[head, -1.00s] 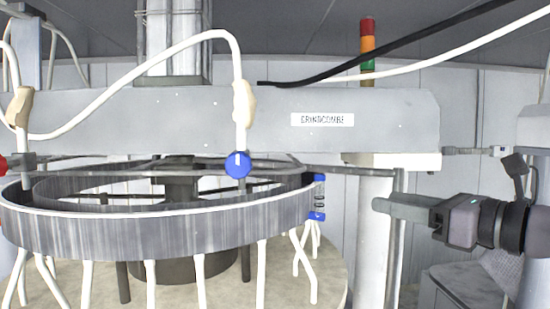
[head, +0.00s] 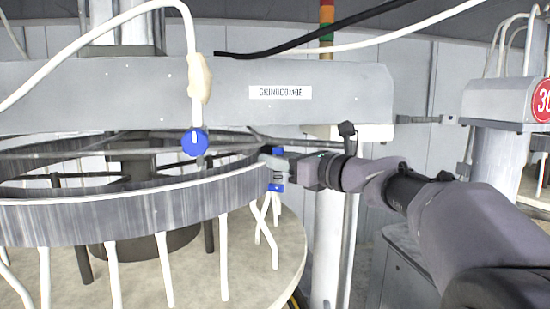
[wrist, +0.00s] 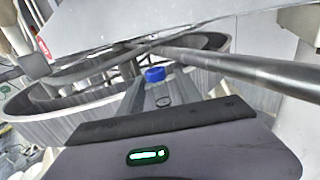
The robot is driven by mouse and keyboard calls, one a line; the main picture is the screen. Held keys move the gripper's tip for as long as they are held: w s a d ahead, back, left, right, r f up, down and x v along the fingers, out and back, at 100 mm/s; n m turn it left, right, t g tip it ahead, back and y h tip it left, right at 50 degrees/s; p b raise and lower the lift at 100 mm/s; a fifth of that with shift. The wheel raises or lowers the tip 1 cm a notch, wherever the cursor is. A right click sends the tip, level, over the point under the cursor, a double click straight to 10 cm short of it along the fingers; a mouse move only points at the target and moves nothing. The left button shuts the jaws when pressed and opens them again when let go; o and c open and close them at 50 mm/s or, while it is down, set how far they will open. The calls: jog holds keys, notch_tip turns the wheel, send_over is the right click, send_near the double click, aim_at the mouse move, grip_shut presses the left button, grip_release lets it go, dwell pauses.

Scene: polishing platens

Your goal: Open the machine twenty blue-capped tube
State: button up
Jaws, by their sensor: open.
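A round blue cap with a white mark (head: 195,142) sits on a white tube (head: 195,112) in front of the ring, left of my gripper. A blue fitting with a coil between its ends (head: 276,187) is on the right side of the grey ring (head: 120,212). My gripper (head: 265,158) is open at this fitting, its fingers overlapping the upper blue end in the head view; I cannot tell if they touch. In the wrist view a blue cap (wrist: 155,74) shows just beyond my gripper's fingertips (wrist: 154,84). No number twenty is readable.
A grey beam labelled GRINDCOMBE (head: 280,93) spans above the ring. White legs (head: 224,255) stand on the round base (head: 270,270). A red sign reading 30 (head: 543,99) is on another machine at right.

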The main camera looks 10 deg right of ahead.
grip_shut()
dwell(1.4)
